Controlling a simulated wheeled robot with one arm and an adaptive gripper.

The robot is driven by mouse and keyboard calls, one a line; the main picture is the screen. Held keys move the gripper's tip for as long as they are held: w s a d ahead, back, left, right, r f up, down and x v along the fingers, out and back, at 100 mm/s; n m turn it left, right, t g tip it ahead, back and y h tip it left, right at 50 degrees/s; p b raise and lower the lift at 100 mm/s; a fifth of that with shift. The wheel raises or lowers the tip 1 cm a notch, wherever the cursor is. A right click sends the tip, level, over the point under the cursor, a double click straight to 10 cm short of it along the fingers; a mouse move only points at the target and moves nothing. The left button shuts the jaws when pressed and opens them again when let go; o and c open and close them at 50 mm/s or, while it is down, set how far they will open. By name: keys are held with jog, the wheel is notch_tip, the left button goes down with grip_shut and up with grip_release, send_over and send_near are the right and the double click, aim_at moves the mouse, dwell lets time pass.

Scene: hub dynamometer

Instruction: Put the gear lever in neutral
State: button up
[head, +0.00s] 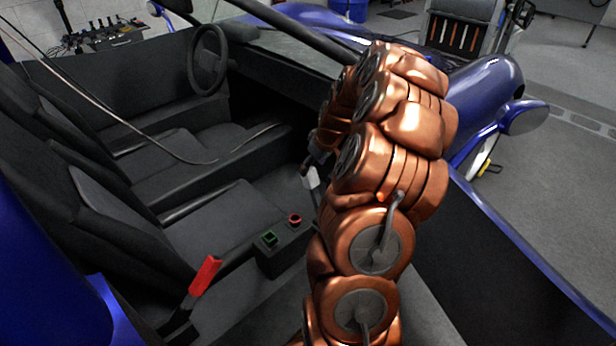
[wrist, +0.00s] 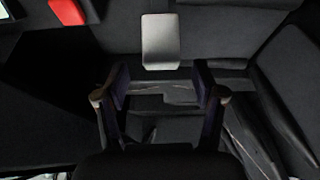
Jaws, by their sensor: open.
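The gear lever has a light grey, block-shaped knob (head: 311,178), which stands on the centre console just left of my arm in the head view. In the wrist view the grey knob (wrist: 160,42) is at the upper middle, beyond my fingertips and in line with the gap between them. My gripper (wrist: 160,84) is open and empty, with one dark finger on each side of that gap. In the head view my gripper is dark and mostly hidden behind my copper arm. The lever's base is partly hidden, and I cannot tell which gear position it is in.
A green button (head: 269,238) and a red button (head: 295,219) sit on the console. A red-handled lever (head: 205,276) rises beside the near seat. The steering wheel (head: 208,58) is at the far side. The blue car body (head: 487,85) surrounds the open cabin.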

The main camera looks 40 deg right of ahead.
aim_at(308, 175)
jog(key=x, duration=0.5)
jog(key=shift+w+f+b, duration=0.1)
jog(key=shift+f+b, duration=0.2)
jog(key=shift+b, duration=0.05)
grip_shut()
dwell(0.3)
